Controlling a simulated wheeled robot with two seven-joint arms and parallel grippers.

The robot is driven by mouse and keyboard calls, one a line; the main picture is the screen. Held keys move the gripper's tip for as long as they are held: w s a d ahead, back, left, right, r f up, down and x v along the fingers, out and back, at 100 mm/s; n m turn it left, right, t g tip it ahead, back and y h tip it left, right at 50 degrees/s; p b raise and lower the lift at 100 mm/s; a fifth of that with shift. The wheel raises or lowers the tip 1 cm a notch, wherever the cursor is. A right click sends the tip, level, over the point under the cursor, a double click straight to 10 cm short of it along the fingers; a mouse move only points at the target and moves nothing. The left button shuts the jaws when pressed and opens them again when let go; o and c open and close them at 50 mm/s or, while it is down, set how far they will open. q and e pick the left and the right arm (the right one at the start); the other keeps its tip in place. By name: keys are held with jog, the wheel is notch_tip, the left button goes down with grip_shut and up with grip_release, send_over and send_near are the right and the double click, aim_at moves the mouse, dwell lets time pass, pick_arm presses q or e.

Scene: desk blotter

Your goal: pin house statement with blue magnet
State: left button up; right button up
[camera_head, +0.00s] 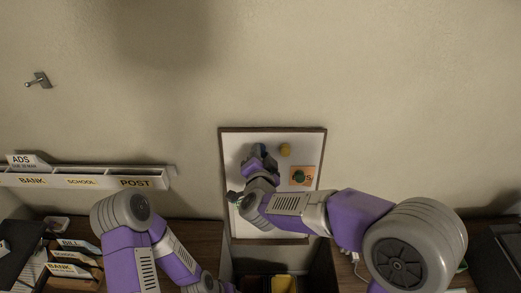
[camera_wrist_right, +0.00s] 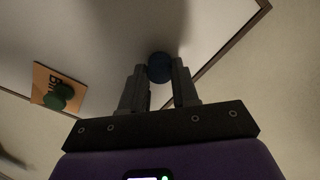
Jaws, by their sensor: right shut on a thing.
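My right gripper (camera_head: 260,152) is at the upper left part of the whiteboard (camera_head: 238,145) on the wall. In the right wrist view, its fingers (camera_wrist_right: 159,88) are shut on the round blue magnet (camera_wrist_right: 159,67), which sits between the fingertips close to the board (camera_wrist_right: 110,35). I cannot tell whether the magnet touches the board. I cannot make out the house statement in either view. My left arm comes in at the lower left, and its gripper is out of view.
An orange card (camera_head: 311,172) under a green magnet (camera_head: 299,176) is on the board's right side. A yellow magnet (camera_head: 285,149) is near the board's top.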

jog(key=shift+p+v, duration=0.3)
jog(key=shift+v, duration=2.15)
